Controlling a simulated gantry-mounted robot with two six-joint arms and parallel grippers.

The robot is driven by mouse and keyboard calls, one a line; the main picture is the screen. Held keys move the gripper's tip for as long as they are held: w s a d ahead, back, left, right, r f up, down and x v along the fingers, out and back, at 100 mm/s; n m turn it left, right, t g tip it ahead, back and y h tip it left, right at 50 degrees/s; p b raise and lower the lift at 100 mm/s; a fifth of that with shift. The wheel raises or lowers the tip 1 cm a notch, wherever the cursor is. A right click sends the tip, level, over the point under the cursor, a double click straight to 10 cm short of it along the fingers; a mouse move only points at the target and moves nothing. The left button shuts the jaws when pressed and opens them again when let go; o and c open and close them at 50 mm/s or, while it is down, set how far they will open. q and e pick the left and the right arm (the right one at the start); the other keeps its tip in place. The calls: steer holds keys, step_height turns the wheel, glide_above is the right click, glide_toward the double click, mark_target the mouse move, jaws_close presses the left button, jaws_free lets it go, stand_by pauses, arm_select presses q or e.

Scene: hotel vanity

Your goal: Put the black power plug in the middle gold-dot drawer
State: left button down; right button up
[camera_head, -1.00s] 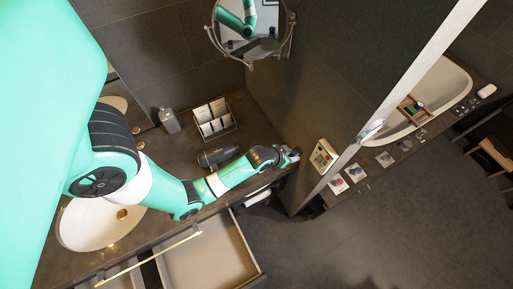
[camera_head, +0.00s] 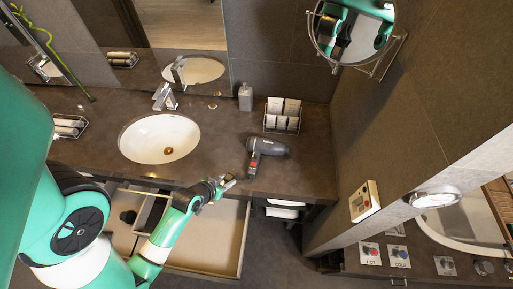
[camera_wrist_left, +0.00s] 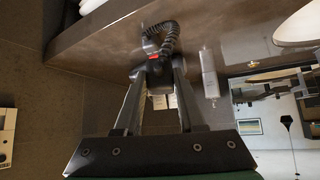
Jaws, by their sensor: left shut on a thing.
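My left gripper (camera_head: 228,181) is over the front edge of the counter, by the handle end of the grey hair dryer (camera_head: 268,147). In the left wrist view its fingers (camera_wrist_left: 155,72) close on a small dark thing, which looks like the black power plug (camera_wrist_left: 138,73); it is mostly hidden by the fingertips. A coiled black cord and a red patch show just beyond it. An open drawer (camera_head: 240,235) with a pale, empty-looking floor lies below the gripper, with narrower compartments to its left. No gold dot can be made out. My right gripper is not in view.
The counter (camera_head: 305,175) holds a round white sink (camera_head: 160,137), a soap bottle (camera_head: 245,97) and a wire rack of cards (camera_head: 283,114). White towels (camera_head: 282,208) sit in a niche right of the drawer. A wall (camera_head: 400,130) bounds the right side.

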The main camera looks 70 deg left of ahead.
arm_select(q)
steer(key=shift+s+a+f, duration=0.1)
steer(key=shift+a+f, duration=0.05)
steer(key=shift+a, duration=0.1)
steer(key=w+f+b, duration=0.1)
steer(key=w+f, duration=0.3)
steer(key=w, duration=0.4)
steer(key=b, duration=0.2)
glide_toward(264, 179)
steer(key=shift+w+a+r, duration=0.2)
steer(key=shift+w+a, duration=0.85)
steer(key=shift+a, duration=0.2)
steer(key=shift+w+f+b, duration=0.2)
steer(key=shift+f+b, duration=0.1)
step_height(264, 179, down, 3)
steer(key=shift+f+b, duration=0.1)
steer(key=shift+b, duration=0.55)
